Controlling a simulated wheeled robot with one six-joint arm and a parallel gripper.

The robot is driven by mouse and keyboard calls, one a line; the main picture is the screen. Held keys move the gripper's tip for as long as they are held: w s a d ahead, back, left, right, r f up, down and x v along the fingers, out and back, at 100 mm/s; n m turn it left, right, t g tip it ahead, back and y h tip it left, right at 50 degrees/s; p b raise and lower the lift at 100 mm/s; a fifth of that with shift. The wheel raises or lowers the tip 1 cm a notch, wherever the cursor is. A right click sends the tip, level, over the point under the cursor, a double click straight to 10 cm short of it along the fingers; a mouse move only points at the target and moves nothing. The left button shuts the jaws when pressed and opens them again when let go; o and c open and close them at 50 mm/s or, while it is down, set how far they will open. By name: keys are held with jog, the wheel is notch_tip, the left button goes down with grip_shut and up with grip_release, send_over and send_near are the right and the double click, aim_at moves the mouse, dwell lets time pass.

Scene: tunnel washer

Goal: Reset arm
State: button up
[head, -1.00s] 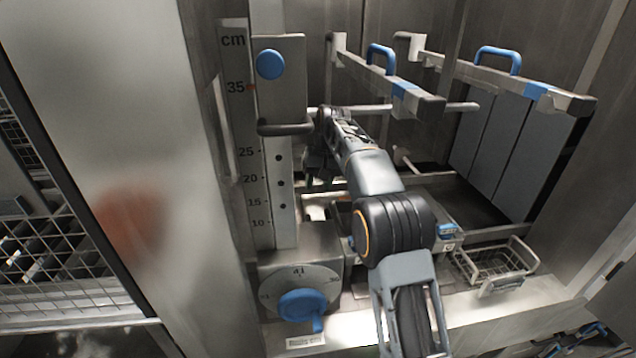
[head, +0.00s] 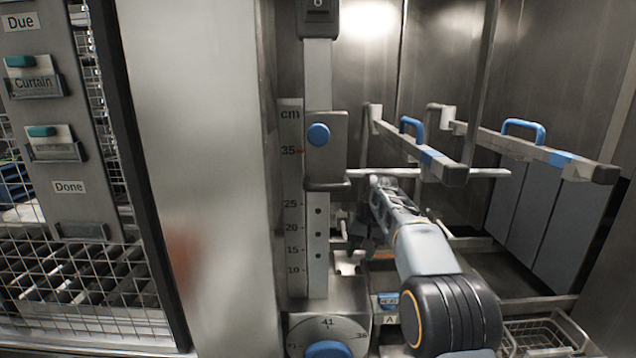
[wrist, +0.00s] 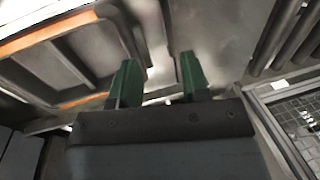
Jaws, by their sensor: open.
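My gripper (wrist: 157,80) shows in the wrist view with two green fingertips spread apart and nothing between them. In the head view my arm reaches forward into the steel bay, and its gripper end is dark and partly hidden behind the wrist beside the cm scale post. A tray-like frame with an orange edge (wrist: 45,37) fills the upper left of the wrist view. I cannot tell how far it is from the fingers.
A cm scale post with a slider and blue knob (head: 318,134) stands left of my arm, above a dial (head: 328,338). Two bars with blue handles (head: 412,127) (head: 524,130) jut out at right. A wire basket (head: 540,335) sits low right. A mesh cage (head: 75,285) is at left.

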jog(key=s+d+r+t+h, duration=0.1)
jog(key=s+d+r+t, duration=0.15)
jog(key=s, duration=1.25)
jog(key=s+d+f, duration=0.1)
jog(key=s+f, duration=0.2)
jog(key=s, duration=0.4)
jog(key=s+d+f+t+h, duration=0.1)
jog(key=s+f, duration=0.3)
jog(key=s, duration=0.4)
jog(key=shift+s+d+f, duration=0.15)
jog(key=shift+d+f, duration=0.15)
jog(key=shift+d, duration=0.1)
jog(key=shift+d+t, duration=0.1)
jog(key=shift+t, duration=0.15)
